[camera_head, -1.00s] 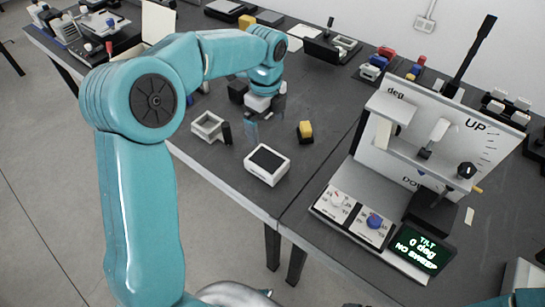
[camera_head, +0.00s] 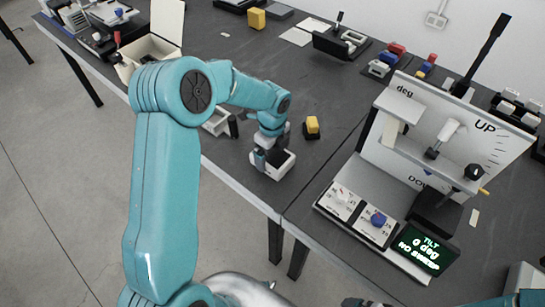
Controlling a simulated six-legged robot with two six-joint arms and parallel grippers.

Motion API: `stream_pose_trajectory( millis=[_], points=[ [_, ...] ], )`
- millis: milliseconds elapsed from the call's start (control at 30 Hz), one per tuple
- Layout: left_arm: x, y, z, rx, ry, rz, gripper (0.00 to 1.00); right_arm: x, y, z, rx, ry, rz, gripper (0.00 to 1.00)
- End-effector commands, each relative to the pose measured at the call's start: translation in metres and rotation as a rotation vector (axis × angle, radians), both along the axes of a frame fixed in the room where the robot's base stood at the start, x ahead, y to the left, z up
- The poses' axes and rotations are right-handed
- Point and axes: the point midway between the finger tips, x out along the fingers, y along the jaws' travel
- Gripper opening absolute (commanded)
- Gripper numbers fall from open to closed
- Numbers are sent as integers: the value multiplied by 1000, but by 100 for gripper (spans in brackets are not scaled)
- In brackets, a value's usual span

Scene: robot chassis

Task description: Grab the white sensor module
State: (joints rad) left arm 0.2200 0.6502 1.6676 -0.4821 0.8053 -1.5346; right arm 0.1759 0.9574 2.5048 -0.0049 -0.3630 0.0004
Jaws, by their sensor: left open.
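A white box-shaped module with a dark top (camera_head: 285,165) lies on the dark table near its front edge; I take it as the white sensor module. My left gripper (camera_head: 261,160) is open and points down at the module's left side, hiding part of it. I cannot tell whether its fingers touch the module. Only a dark tip, which looks like part of my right gripper (camera_head: 367,302), shows at the bottom edge, and its jaws cannot be made out.
A yellow block on a black base (camera_head: 312,127) stands just behind the module. A white open frame (camera_head: 216,122) is partly behind my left arm. The tilt rig with a white panel and green display (camera_head: 425,248) stands to the right. An open white box (camera_head: 150,48) is at the back left.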

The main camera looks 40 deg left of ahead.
Motion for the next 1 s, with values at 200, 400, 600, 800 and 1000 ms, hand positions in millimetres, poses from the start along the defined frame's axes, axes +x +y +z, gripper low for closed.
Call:
stream_pose_trajectory(
  millis=[200, 400, 600, 800, 1000],
  points=[
    [1, 0, -14, 1, -1, 0, 100, 0, 0, 1, 0, 0, 0, 100],
    [1, 0, -14, 0, -1, 0, 84, 0, 0, 1, 0, 0, 0, 100],
    [1, 0, -14, 1, -2, 0, 55, 0, 0, 1, 0, 0, 0, 100],
    [1, 0, -11, 1, -3, 0, 55, 0, 0, 1, 0, 0, 0, 100],
    [2, 0, 10, 2, -6, 0, 55, 0, 0, 0, 0, 0, 0, 100]
  ],
)
